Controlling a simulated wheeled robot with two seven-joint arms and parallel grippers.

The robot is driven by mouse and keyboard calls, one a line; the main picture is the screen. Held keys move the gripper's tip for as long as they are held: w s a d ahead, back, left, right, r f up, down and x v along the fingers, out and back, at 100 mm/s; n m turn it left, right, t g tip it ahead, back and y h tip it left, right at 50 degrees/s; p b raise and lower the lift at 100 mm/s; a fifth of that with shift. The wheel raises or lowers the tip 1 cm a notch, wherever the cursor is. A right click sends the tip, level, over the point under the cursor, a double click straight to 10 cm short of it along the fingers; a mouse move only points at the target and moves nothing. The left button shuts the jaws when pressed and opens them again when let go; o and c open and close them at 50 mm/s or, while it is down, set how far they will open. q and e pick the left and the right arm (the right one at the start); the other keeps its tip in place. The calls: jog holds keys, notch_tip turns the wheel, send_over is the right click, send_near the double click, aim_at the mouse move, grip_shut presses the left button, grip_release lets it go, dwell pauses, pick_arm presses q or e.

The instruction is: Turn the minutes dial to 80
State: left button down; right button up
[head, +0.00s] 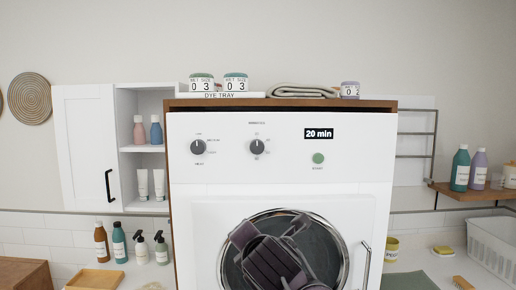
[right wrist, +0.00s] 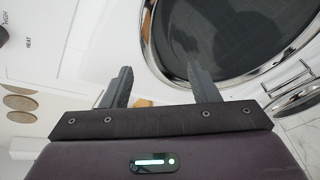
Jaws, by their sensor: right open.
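The minutes dial (head: 257,148) is a dark round knob on the white panel of the dryer (head: 360,165), right of a similar knob. Its pale mark appears to point up. The display (head: 319,133) reads "20 min". My right gripper (head: 268,229) is in front of the round door, below the dials, apart from the minutes dial. In the right wrist view, its two fingers (right wrist: 161,85) are spread with nothing between them. My left gripper is not in view.
Another dial (head: 198,147) sits left of the minutes dial, and a green button (head: 318,158) sits under the display. The round door (head: 335,250) has a vertical handle (head: 367,265). A folded towel (head: 300,91) and small jars lie on top. The space before the panel is clear.

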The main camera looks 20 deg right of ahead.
aim_at(257, 148)
notch_tip(257, 148, up, 18)
jog(key=w+d+n+t+h, duration=0.1)
jog(key=d+n+t+h, duration=0.15)
jog(key=n, duration=0.35)
jog(key=shift+t, duration=0.45)
jog(key=p+x, duration=0.1)
jog(key=x, duration=0.1)
jog(key=p+x, duration=0.1)
jog(key=x, duration=0.2)
jog(key=p+x, duration=0.2)
jog(key=x, duration=0.1)
jog(key=shift+r, duration=0.3)
